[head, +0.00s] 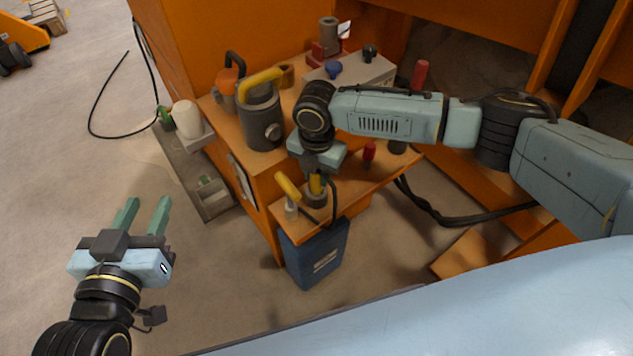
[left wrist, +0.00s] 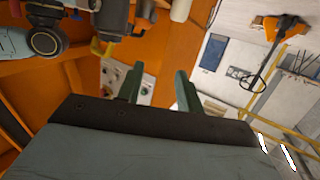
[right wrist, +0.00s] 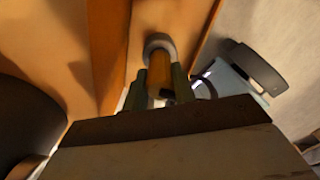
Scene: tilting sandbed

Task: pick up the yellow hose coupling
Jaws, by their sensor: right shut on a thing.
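The yellow hose coupling (head: 315,184) is a small upright yellow cylinder with a grey ring at its lower end, over the front end of the orange shelf. My right gripper (head: 315,178) points down from above and is shut on it. In the right wrist view, the coupling (right wrist: 159,66) sits between the two green fingers, its grey ring beyond them. I cannot tell whether it touches the shelf. My left gripper (head: 146,206) is open and empty over the floor at the left. Its spread fingers also show in the left wrist view (left wrist: 158,84).
A yellow-handled valve (head: 287,186) stands just left of the coupling. A dark blue bin (head: 320,257) is below the shelf's front edge. A grey canister (head: 262,118), a red-handled tool (head: 369,152) and a white cylinder (head: 187,119) stand nearby. The floor around my left gripper is clear.

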